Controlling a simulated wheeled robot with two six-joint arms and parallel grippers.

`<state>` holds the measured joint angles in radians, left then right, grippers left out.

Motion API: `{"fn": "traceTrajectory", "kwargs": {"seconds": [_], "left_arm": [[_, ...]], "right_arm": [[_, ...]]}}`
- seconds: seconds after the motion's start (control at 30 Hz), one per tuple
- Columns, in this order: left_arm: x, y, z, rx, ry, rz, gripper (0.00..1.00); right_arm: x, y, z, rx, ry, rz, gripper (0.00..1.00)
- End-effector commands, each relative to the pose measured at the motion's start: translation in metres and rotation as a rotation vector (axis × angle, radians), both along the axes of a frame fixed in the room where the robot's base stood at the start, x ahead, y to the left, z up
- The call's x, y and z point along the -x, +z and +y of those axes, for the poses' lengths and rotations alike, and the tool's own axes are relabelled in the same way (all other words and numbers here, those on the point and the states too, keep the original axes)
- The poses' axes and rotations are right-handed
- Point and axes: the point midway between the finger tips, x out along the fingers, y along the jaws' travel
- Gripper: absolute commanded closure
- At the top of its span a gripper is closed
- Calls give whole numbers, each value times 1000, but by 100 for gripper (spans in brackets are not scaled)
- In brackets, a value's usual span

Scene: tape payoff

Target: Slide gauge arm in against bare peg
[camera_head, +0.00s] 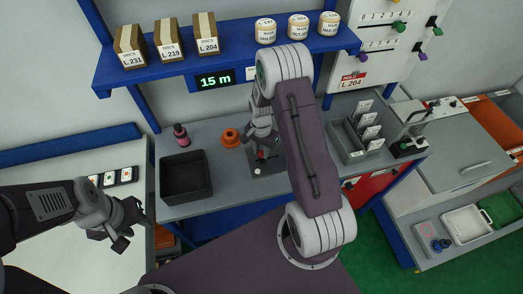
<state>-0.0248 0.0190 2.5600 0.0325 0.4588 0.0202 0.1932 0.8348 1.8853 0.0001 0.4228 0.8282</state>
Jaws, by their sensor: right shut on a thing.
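My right gripper (261,152) reaches down to a small dark device (268,168) on the grey worktop. It is shut on a small part there, which seems to be the gauge arm. My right gripper and forearm cover most of this device, so the peg and its gap to the gauge arm cannot be made out. An orange ring-shaped object (230,138) stands just left of the gripper. My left gripper (129,226) is open and empty over the front left, near the white table.
A black bin (186,193) and a dark pink bottle (181,135) stand left on the worktop. A blue shelf (160,71) carries boxes and jars above a display reading 15 m (215,79). A card rack (348,149) stands right of my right forearm.

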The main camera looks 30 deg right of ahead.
Motion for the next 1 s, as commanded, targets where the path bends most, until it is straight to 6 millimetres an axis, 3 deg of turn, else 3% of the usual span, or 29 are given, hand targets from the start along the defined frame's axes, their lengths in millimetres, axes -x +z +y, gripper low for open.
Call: {"fn": "traceTrajectory", "kwargs": {"seconds": [0.8, 0.87, 1.0], "left_arm": [[0, 0, 0, 0, 0, 0, 64], [0, 0, 0, 0, 0, 0, 64], [0, -1, 0, 0, 0, 0, 64]], "right_arm": [[-2, 1, -2, 1, 0, -6, 100], [-1, 1, -7, 2, -2, -7, 100], [6, 1, -36, 3, -6, -7, 100]]}}
